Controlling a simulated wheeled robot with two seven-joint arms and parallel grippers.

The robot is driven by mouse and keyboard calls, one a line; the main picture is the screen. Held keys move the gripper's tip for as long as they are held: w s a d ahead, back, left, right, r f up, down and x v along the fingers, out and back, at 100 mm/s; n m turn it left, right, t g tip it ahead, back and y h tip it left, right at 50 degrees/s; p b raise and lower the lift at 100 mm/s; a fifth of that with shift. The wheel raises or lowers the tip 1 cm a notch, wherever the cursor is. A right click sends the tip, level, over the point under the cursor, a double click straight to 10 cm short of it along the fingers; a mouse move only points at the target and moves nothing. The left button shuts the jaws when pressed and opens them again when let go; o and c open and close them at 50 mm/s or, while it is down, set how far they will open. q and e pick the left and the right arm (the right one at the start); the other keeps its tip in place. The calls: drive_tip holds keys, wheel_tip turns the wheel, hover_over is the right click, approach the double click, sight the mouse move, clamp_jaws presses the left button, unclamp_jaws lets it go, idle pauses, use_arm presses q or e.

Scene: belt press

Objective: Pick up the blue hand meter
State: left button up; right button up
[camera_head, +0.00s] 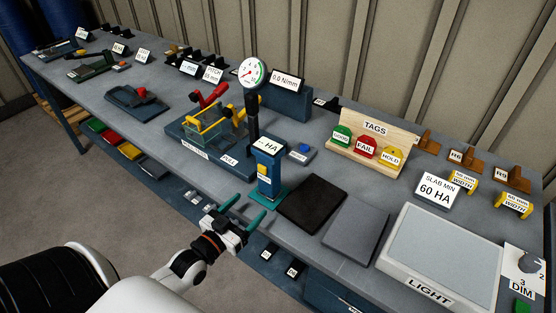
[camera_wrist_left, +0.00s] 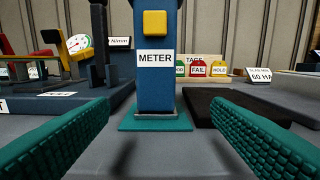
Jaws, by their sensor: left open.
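The blue hand meter (camera_head: 267,168) stands upright on a teal base pad (camera_head: 272,196) near the front edge of the bench, with a tilted "-- HA" display on top. In the left wrist view the meter (camera_wrist_left: 155,85) shows a "METER" label and a yellow button, and its top is cut off. My left gripper (camera_head: 243,208) is open and empty, in front of the meter. Its two teal fingers (camera_wrist_left: 160,140) point toward the meter, one on each side of the picture, and are apart from it. My right gripper is not in view.
A pull tester (camera_head: 210,130) with a round dial gauge (camera_head: 252,73) stands left of the meter. A black slab (camera_head: 311,203) and a grey slab (camera_head: 356,234) lie to its right, then a light box (camera_head: 445,250). A wooden tags rack (camera_head: 372,145) stands behind.

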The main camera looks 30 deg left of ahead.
sight(263, 160)
use_arm(q)
drive_tip(key=w, duration=0.2)
drive_tip(key=w+p, duration=0.1)
drive_tip(key=w, duration=0.2)
drive_tip(key=shift+d+r, duration=0.2)
drive_tip(key=shift+w, duration=0.25)
drive_tip(key=w+p, duration=0.1)
drive_tip(key=w, duration=0.3)
drive_tip(key=shift+w+a, duration=0.1)
drive_tip(key=shift+w, duration=0.65)
drive_tip(key=shift+s, duration=0.1)
drive_tip(key=c, duration=1.3)
wheel_tip(263, 160, up, 10)
drive_tip(key=shift+r, duration=0.1)
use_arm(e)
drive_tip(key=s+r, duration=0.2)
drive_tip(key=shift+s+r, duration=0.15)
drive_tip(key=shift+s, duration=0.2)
